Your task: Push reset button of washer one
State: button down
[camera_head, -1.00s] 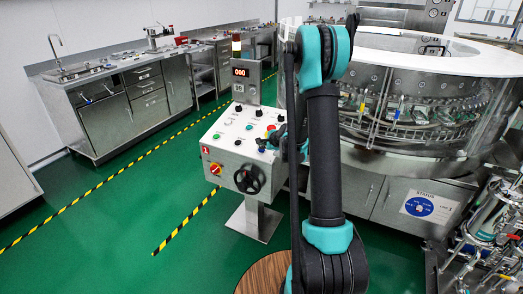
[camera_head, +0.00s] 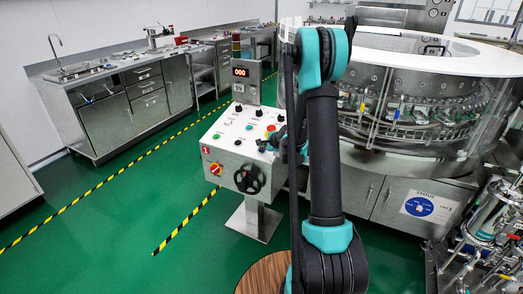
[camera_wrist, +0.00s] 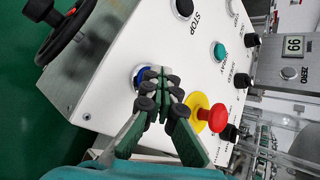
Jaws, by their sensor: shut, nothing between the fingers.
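The white control panel (camera_head: 222,133) of the washer stands on a pedestal left of my arm in the head view. In the wrist view, a blue button (camera_wrist: 137,74) sits on the sloped panel face (camera_wrist: 110,85). My gripper (camera_wrist: 162,76) is shut and empty, with its fingertips at the right edge of the blue button, partly covering it. I cannot tell whether they touch it or whether it is pressed. Its label is hidden. In the head view my gripper (camera_head: 276,137) is small and partly behind my arm.
A red emergency knob on a yellow ring (camera_wrist: 198,102) lies close right of my fingers. A teal button (camera_wrist: 218,51) and a black STOP button (camera_wrist: 184,8) are farther up. A black handwheel (camera_head: 250,179) juts from the panel's front. The round washer (camera_head: 410,110) stands right.

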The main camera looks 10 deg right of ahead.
jog(key=shift+s+a+r, duration=0.15)
jog(key=shift+s+r, duration=0.05)
jog(key=shift+r, duration=0.6)
jog(key=shift+s+a+r, duration=0.15)
jog(key=shift+r, duration=0.65)
jog(key=shift+s+a+r, duration=0.1)
jog(key=shift+s+r, duration=0.1)
jog(key=shift+r, duration=0.6)
jog(key=shift+s+a+r, duration=0.15)
jog(key=shift+r, duration=0.65)
jog(key=s+d+f+n+g+h, duration=0.1)
jog(key=s+n, duration=0.8)
jog(key=s, duration=1.1)
jog(key=s+d+f+n+g+h, duration=0.1)
jog(key=s+d+n+g+h, duration=0.2)
jog(key=s+n, duration=0.6)
jog(key=s+g, duration=0.1)
jog(key=s, duration=1)
jog(key=shift+s+f+n, duration=0.25)
jog(key=shift+n, duration=0.05)
